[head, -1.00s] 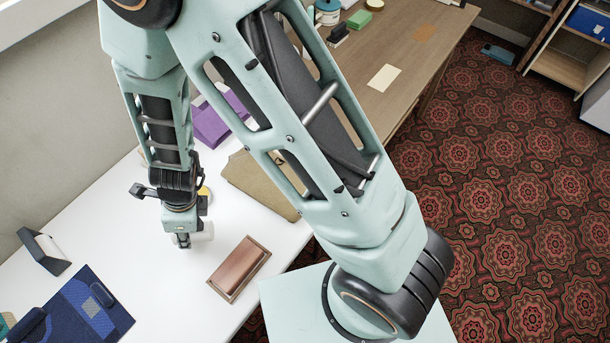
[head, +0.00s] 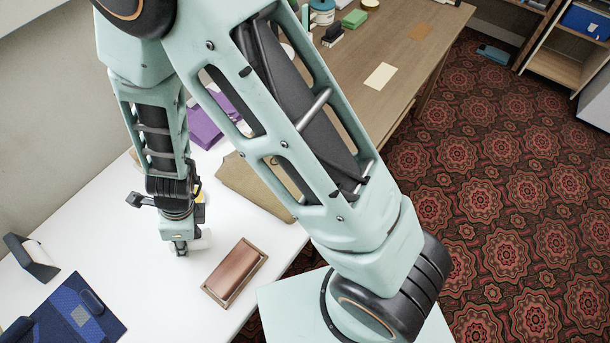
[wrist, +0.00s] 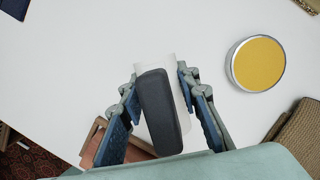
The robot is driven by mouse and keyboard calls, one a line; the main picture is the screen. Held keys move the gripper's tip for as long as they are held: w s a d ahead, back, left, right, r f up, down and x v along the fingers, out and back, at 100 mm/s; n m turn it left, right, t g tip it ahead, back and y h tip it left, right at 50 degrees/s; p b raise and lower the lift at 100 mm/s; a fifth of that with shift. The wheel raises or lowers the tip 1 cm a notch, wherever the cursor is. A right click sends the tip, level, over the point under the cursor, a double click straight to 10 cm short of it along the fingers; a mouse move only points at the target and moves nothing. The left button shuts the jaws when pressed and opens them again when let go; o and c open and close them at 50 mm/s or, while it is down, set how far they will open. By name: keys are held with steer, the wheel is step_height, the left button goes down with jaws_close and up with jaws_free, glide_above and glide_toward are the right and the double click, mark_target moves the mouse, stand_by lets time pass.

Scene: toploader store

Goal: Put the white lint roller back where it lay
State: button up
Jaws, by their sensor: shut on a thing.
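My gripper (head: 180,249) points straight down, low over the white table. In the wrist view its fingers (wrist: 158,82) are closed on the two sides of the white lint roller (wrist: 161,112), which shows a dark grey rounded part facing the camera and white edges behind it. In the head view only a small white part of the roller (head: 205,240) shows beside the fingers; the rest is hidden by my gripper. I cannot tell whether the roller touches the table top.
A copper-brown wooden-framed block (head: 235,272) lies right of my gripper. A round yellow-topped tin (wrist: 257,64) stands nearby. A tan folded item (head: 250,190), a purple item (head: 205,128), a dark-and-white item (head: 32,257) and a blue case (head: 75,315) surround clear white table (head: 110,245).

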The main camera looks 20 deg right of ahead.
steer(key=shift+f+b, duration=0.4)
steer(key=o, duration=1.3)
steer(key=shift+o, duration=0.5)
steer(key=shift+o, duration=1.3)
steer(key=shift+r, duration=0.2)
step_height(320, 180, up, 7)
steer(key=p, duration=0.8)
steer(key=shift+r, duration=0.2)
steer(key=shift+r+p, duration=0.5)
steer(key=shift+r, duration=0.7)
